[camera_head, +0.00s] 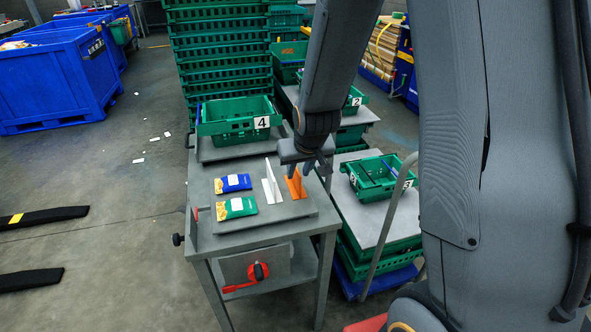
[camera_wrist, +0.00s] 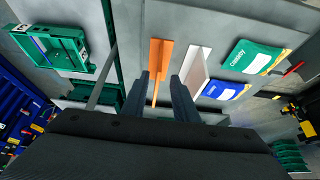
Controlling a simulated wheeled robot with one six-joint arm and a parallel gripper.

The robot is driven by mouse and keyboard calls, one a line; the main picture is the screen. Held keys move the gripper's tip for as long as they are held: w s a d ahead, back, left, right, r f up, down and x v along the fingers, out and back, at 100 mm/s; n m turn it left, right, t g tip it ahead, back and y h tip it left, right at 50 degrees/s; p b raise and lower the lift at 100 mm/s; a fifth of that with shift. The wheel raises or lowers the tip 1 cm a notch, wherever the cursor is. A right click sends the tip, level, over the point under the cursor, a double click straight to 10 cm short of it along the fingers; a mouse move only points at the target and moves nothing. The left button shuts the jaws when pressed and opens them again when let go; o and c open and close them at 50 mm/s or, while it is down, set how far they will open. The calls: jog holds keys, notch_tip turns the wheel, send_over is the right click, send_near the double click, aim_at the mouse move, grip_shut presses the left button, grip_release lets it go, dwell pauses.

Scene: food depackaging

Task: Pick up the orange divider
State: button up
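The orange divider (camera_head: 296,186) stands upright on the grey table (camera_head: 232,240), to the right of a white divider (camera_head: 271,184) in the head view. My gripper (camera_head: 305,170) is directly above the orange divider. In the wrist view, the orange divider (camera_wrist: 156,60) lies between the two dark fingers of my gripper (camera_wrist: 160,92). The fingers are apart, with a gap on both sides of its thin upright plate. I cannot tell how far down the fingers reach along it.
A blue packet (camera_head: 233,183) and a green packet (camera_head: 237,208) lie left of the white divider. Green crate 4 (camera_head: 238,130) stands behind on the table. Another green crate (camera_head: 378,178) sits on a lower surface to the right. Tall stacked green crates (camera_head: 218,50) rise behind.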

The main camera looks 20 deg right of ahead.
aim_at(293, 182)
jog(key=shift+w+r+t+p, duration=0.15)
jog(key=shift+w+t+p, duration=0.05)
jog(key=shift+w, duration=0.45)
jog(key=shift+w+r+t+p, duration=0.15)
jog(key=shift+w+t+p, duration=0.05)
jog(key=shift+w, duration=0.4)
jog(key=shift+w+f, duration=0.15)
jog(key=shift+w, duration=0.1)
jog(key=shift+p+x, duration=1.35)
jog(key=shift+x, duration=2.45)
jog(key=shift+d, duration=0.15)
grip_shut()
